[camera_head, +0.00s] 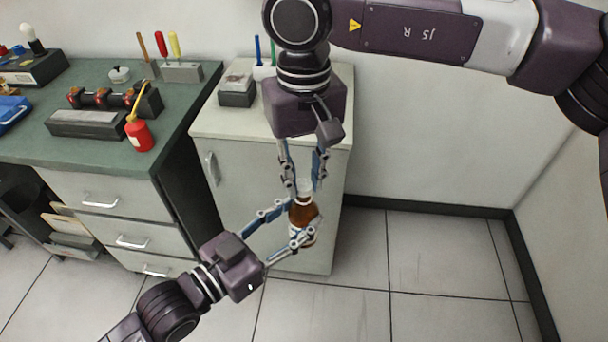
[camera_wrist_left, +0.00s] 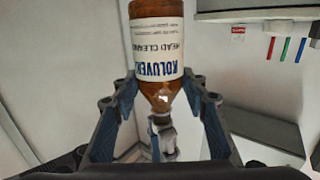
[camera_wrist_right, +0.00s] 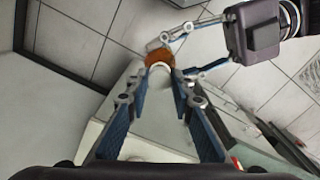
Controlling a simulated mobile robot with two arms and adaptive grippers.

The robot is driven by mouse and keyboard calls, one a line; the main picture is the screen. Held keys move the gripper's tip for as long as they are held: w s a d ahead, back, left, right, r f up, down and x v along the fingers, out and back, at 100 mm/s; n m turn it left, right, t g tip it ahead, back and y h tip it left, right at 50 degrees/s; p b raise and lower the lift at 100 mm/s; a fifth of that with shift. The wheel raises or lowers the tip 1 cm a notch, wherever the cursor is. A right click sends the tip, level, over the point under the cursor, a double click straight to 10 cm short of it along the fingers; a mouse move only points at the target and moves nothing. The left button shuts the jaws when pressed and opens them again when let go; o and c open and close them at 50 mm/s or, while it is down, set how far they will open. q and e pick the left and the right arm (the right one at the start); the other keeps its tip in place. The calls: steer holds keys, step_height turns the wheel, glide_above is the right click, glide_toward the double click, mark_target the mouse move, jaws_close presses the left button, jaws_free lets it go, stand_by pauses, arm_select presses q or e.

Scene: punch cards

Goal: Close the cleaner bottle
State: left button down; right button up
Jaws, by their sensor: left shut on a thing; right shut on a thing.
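The brown cleaner bottle (camera_head: 303,212) stands roughly upright in the air in front of the white cabinet. Its white label (camera_wrist_left: 158,50) shows in the left wrist view. My left gripper (camera_head: 298,222) is shut around the bottle's body from the lower left. My right gripper (camera_head: 304,187) points down from above and is shut on a small white cap (camera_head: 305,185) at the bottle's mouth. In the right wrist view the cap (camera_wrist_right: 159,68) lies between the fingertips, over the brown bottle (camera_wrist_right: 160,57). Whether the cap is seated on the neck or just above it, I cannot tell.
A white cabinet (camera_head: 235,180) stands close behind the bottle. The green workbench (camera_head: 85,155) at left carries a red oil can (camera_head: 139,132), a grey block (camera_head: 87,124) and a tool holder (camera_head: 180,71). The tiled floor (camera_head: 430,265) at right is clear.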

steer(key=shift+f, duration=0.6)
